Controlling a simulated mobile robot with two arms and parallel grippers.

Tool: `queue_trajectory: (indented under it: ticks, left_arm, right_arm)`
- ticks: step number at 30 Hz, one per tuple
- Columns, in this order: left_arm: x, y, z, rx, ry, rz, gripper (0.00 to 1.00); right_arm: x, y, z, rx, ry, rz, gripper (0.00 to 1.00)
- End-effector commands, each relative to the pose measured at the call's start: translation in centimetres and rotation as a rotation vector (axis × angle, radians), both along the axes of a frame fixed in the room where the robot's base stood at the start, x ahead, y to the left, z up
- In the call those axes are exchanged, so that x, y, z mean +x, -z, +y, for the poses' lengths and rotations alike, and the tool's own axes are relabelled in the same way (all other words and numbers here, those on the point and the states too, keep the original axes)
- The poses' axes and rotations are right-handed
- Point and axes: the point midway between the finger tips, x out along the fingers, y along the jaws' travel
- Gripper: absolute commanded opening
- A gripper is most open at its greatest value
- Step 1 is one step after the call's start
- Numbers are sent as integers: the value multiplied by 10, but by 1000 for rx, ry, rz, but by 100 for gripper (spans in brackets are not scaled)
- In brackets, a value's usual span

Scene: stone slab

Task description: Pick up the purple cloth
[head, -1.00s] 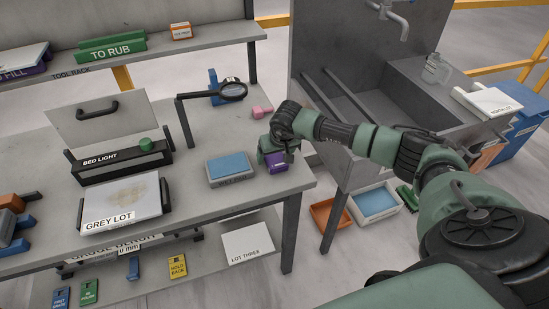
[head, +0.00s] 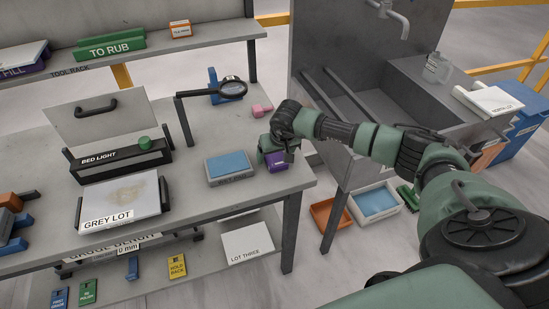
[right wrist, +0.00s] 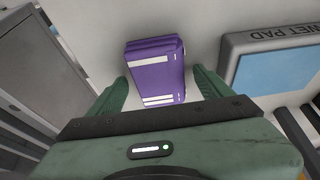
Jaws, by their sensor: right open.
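The purple cloth (right wrist: 156,70) is a folded block with white stripes, lying on the grey table. In the head view the cloth (head: 276,160) is at the table's right end, partly hidden by my right gripper (head: 275,152). In the right wrist view my right gripper (right wrist: 160,92) is open, with one green finger on each side of the cloth's near end. A gap shows between each finger and the cloth. My left gripper is in neither view.
A grey pad with a blue top (head: 229,167) lies left of the cloth. A pink object (head: 262,110) and a magnifier on a stand (head: 232,90) are behind. The table's right edge is close to the cloth, and a sink unit (head: 400,100) stands beyond.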

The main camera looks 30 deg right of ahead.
Motion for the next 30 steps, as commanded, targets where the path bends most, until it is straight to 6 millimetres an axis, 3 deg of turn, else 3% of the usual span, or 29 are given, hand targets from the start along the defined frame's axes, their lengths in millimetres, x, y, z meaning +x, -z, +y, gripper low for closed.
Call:
queue_trajectory:
  ticks: [2, 6, 9, 17, 23, 26, 30]
  left_arm:
    - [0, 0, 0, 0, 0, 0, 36]
    - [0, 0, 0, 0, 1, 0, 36]
    - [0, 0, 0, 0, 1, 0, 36]
    - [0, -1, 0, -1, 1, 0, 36]
    - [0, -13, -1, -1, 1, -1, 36]
    - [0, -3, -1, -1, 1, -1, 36]
    - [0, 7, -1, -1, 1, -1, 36]
  right_arm:
    - [0, 0, 0, 0, 0, 0, 77]
    - [0, 0, 0, 0, 0, 0, 38]
    - [0, 0, 0, 0, 0, 0, 14]
    - [0, -1, 0, 0, 0, -1, 14]
    - [1, -10, 0, 0, -1, -1, 14]
    - [2, -24, -1, -1, 0, -6, 14]
    - [3, -59, -1, -1, 0, -10, 14]
